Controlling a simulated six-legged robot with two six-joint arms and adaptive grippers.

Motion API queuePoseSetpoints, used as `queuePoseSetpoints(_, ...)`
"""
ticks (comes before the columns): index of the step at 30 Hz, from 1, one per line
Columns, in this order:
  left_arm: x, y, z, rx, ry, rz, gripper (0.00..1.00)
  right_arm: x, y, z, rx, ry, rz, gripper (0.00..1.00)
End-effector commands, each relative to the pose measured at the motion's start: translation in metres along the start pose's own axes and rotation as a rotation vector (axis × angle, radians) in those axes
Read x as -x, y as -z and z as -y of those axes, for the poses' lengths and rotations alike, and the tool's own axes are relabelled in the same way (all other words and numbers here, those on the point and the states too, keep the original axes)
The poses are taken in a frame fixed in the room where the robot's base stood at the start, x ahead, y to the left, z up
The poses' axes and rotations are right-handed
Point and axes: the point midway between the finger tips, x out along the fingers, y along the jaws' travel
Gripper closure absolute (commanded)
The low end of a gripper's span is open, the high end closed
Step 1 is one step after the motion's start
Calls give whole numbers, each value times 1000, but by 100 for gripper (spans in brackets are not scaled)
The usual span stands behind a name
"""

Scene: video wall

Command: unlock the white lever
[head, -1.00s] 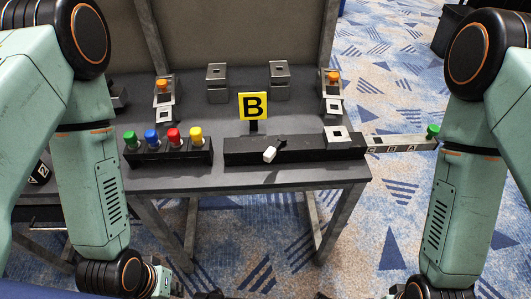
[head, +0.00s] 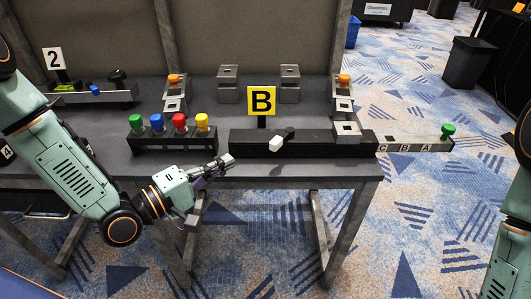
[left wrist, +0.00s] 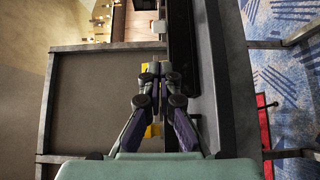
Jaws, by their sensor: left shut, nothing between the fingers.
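The white lever (head: 276,144) sticks out from the front of a long black box (head: 330,142) at the table's front edge, beneath a yellow sign marked B (head: 261,100). A short dark arm joins the lever's white end to the box. My left gripper (head: 228,160) is shut and empty, to the left of the lever and apart from it, near the table's front edge. In the left wrist view the closed fingertips (left wrist: 152,72) point ahead along the dark table parts. My right arm shows only at the right edge; its gripper is out of view.
A black block with green, blue, red and yellow knobs (head: 173,140) stands just behind my left gripper. A rail with a green knob (head: 448,130) juts past the table's right end. Metal brackets (head: 228,85) stand farther back. The floor in front is clear.

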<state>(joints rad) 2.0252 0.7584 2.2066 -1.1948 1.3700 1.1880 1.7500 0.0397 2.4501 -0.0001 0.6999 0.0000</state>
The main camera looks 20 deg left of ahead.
Motion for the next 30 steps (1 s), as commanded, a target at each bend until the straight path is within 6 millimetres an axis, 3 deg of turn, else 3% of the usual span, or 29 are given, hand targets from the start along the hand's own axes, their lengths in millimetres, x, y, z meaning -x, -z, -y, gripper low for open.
queuePoseSetpoints(14,-3,2,-1,5,-8,0,100,-3,0,0,0,0,0,27)
queuePoseSetpoints(30,-60,-2,0,1,-6,6,100,-30,0,0,0,0,0,27)
